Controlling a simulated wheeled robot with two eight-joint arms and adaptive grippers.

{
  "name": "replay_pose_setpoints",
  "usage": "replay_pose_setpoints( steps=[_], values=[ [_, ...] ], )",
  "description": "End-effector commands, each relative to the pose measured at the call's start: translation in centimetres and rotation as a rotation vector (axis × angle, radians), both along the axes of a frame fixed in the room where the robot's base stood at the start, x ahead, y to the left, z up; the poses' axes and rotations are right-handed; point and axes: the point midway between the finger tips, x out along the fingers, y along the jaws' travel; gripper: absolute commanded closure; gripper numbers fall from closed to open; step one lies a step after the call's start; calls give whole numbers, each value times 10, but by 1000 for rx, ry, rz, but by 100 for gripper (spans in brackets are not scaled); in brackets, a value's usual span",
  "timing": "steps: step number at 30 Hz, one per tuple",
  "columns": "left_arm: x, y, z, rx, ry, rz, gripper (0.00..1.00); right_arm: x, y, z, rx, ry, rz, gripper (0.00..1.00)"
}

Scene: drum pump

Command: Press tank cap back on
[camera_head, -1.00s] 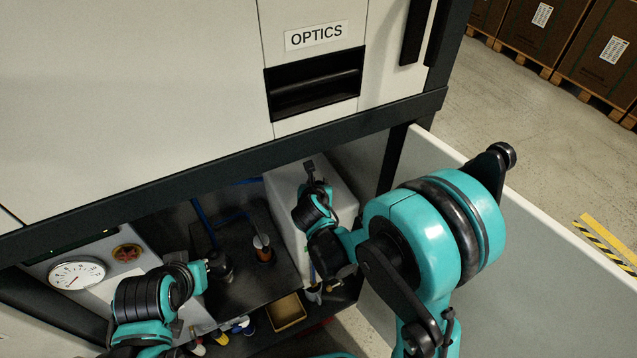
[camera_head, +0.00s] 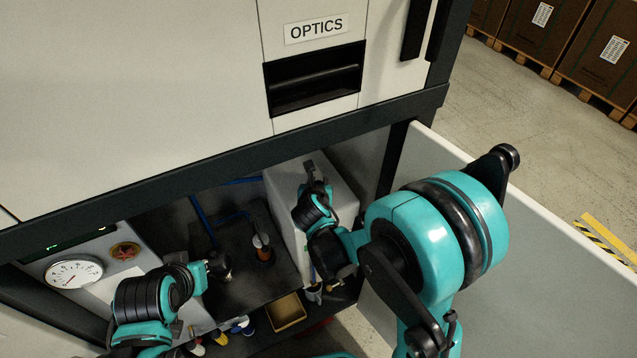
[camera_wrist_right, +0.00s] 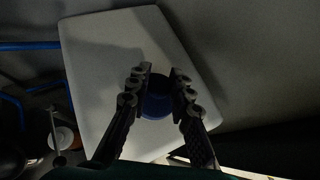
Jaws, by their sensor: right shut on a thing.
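The white tank (camera_head: 345,178) stands at the right of the open cabinet. My right gripper (camera_head: 309,167) is over its top, and in the right wrist view the gripper (camera_wrist_right: 160,72) points at the tank top (camera_wrist_right: 105,55). The round, dark blue cap (camera_wrist_right: 155,106) shows between its fingers, and the gripper is shut on it. The cap lies over the tank top in that view; I cannot tell whether it touches the tank or is seated. The cap is hidden in the head view. My left gripper (camera_head: 221,267) is low in the cabinet, dark and small; its opening is unclear.
A gauge (camera_head: 73,272) and a red-and-yellow knob (camera_head: 125,252) are at the left. A tan tray (camera_head: 286,311) and several small bottles (camera_head: 220,337) sit in front. An open white door (camera_head: 560,260) bounds the right side.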

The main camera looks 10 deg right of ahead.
Motion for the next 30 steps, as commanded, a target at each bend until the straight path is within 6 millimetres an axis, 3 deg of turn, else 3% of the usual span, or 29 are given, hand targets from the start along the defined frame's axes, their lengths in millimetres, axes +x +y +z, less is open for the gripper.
replay_pose_setpoints(
  steps=[30],
  values=[
    [0,0,-8,0,0,0,100,0,0,-6,0,0,0,100]
  ],
)
